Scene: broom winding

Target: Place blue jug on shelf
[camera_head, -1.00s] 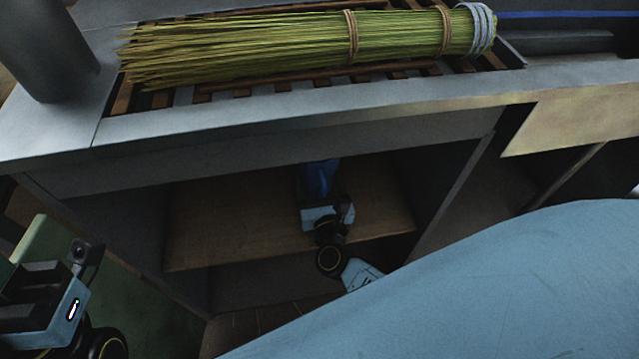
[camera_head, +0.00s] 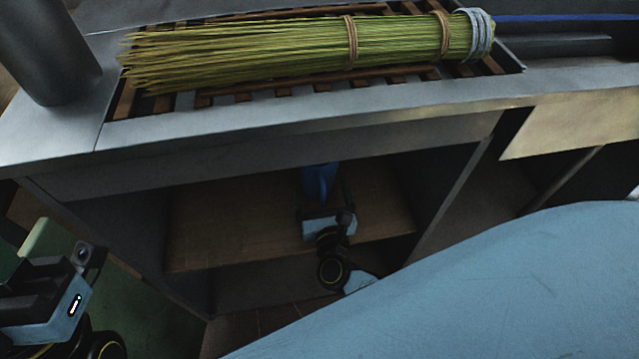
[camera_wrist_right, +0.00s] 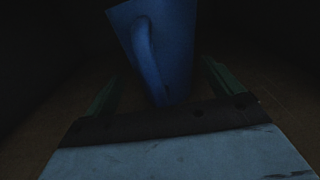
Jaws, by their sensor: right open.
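The blue jug (camera_head: 320,181) is inside the open shelf compartment, on or just above the wooden shelf board (camera_head: 215,225); its top is hidden under the counter edge in the head view. In the right wrist view the jug (camera_wrist_right: 168,45) is close ahead, its handle facing the camera. My right gripper (camera_wrist_right: 165,88) is open, with a finger on each side of the jug's lower part and visible gaps to both. In the head view it reaches into the compartment right by the jug. My left gripper (camera_head: 35,240) is at the lower left, away from the shelf; its jaw opening is unclear.
A bundle of green broom straw (camera_head: 290,50) lies on a slatted rack on the metal counter (camera_head: 300,125) above the compartment. Dark side walls bound the compartment. A grey cylinder (camera_head: 45,50) stands at the upper left. A large light-blue surface (camera_head: 500,280) fills the lower right.

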